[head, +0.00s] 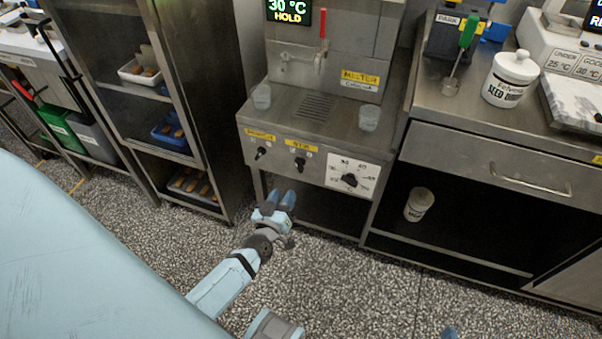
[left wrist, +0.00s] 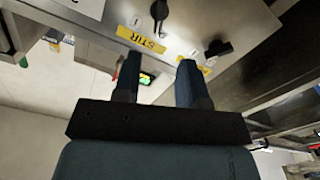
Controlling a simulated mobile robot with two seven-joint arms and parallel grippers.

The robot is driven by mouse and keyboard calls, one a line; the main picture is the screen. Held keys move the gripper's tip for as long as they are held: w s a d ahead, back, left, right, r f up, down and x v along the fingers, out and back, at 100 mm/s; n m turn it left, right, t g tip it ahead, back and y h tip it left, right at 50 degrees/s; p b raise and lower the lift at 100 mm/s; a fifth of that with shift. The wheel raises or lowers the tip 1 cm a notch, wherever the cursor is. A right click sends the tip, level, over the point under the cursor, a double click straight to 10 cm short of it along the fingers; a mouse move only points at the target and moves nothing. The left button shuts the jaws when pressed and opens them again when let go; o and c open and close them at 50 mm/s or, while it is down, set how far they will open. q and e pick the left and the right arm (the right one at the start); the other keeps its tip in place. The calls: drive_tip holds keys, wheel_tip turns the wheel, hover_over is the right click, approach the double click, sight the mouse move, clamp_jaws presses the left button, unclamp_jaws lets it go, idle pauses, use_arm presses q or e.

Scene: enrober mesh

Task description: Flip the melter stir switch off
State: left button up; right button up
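The melter (head: 330,125) is a steel unit with a yellow MELTER label. On its front panel, the stir switch (head: 300,163) is a small black toggle under a yellow STIR label (head: 301,145). In the left wrist view, the stir switch (left wrist: 158,12) shows at the top edge beside its STIR label (left wrist: 140,38). My left gripper (head: 281,193) is below and in front of the panel, apart from the switch. In the left wrist view, the left gripper (left wrist: 158,65) has its fingers spread with nothing between them. My right gripper is out of view.
Another black toggle (head: 261,153) with a yellow label is left of the stir switch, and a white-faced dial (head: 350,180) is to the right. Clear cups (head: 262,96) stand on the melter's ledge. A tray rack (head: 175,130) stands left, a steel counter (head: 470,150) right. Floor in front is clear.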

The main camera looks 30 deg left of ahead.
sight(298, 167)
use_arm(q)
drive_tip(key=b+x, duration=0.2)
drive_tip(key=x, duration=0.8)
drive_tip(key=shift+w, duration=0.15)
drive_tip(key=shift+x, duration=0.75)
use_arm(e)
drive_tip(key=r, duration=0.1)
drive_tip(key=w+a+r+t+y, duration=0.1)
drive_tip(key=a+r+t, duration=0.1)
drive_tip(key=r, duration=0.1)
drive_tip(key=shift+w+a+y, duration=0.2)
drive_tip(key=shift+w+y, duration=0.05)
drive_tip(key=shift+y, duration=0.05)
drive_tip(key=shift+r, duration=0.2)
